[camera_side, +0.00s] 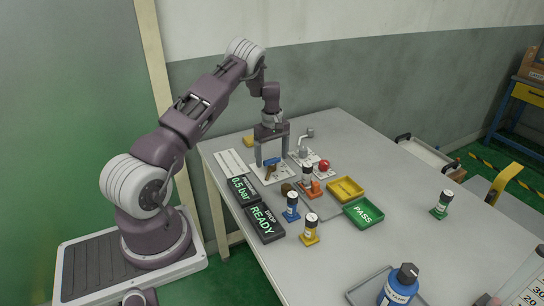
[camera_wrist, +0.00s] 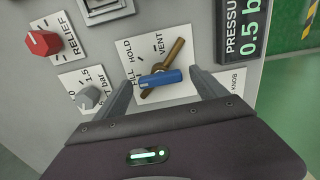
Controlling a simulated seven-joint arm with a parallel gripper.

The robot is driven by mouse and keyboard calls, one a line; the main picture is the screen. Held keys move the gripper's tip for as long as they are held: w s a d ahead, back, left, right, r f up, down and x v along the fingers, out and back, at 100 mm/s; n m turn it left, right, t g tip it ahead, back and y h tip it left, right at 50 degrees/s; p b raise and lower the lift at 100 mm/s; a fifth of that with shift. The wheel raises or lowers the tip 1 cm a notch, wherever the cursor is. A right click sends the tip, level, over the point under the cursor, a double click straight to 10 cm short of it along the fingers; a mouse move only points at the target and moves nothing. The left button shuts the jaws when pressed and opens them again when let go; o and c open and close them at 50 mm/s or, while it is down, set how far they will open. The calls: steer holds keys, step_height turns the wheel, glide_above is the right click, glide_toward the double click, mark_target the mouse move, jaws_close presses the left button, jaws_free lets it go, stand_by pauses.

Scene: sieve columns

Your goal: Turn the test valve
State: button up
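The valve on a white plate (camera_wrist: 185,88) marked FILL, HOLD and VENT has a blue handle (camera_wrist: 160,78) and a brass-coloured bar (camera_wrist: 177,53). In the wrist view the blue handle's left end lies near the FILL mark. The valve handle also shows in the side view (camera_side: 271,161). My gripper (camera_wrist: 160,77) is open, with one finger on each side of the handle and gaps visible between. In the side view my gripper (camera_side: 271,155) points down over the valve plate. Whether a finger touches the handle is hard to tell.
A red RELIEF knob (camera_wrist: 42,43) and a grey knob (camera_wrist: 88,97) are close by. A pressure display (camera_side: 241,190) reads 0.5 bar; another (camera_side: 265,223) reads READY. Blue (camera_side: 291,206) and yellow (camera_side: 310,229) columns, a yellow tray (camera_side: 346,188) and green PASS tray (camera_side: 363,213) stand nearby.

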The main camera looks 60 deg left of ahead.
mark_target(272, 159)
step_height(272, 159, up, 7)
steer(key=shift+r, duration=0.1)
stand_by(0.3)
steer(key=s+d+r+m+t, duration=0.3)
steer(key=d+r+m, duration=0.4)
steer(key=d+r, duration=1.35)
steer(key=s+d+r+m+t, duration=0.1)
steer(key=s+d+r+m, duration=0.25)
steer(key=s+d, duration=0.35)
steer(key=s+d+r+m+t, duration=0.1)
steer(key=s+d+r+m, duration=0.25)
steer(key=s+d, duration=0.35)
steer(key=s+d+f+m, duration=0.1)
steer(key=s+f+m, duration=0.2)
steer(key=s, duration=0.6)
steer(key=shift+d+f+m+t, duration=0.25)
steer(key=shift+d+m+t, duration=0.05)
steer(key=shift+m, duration=0.3)
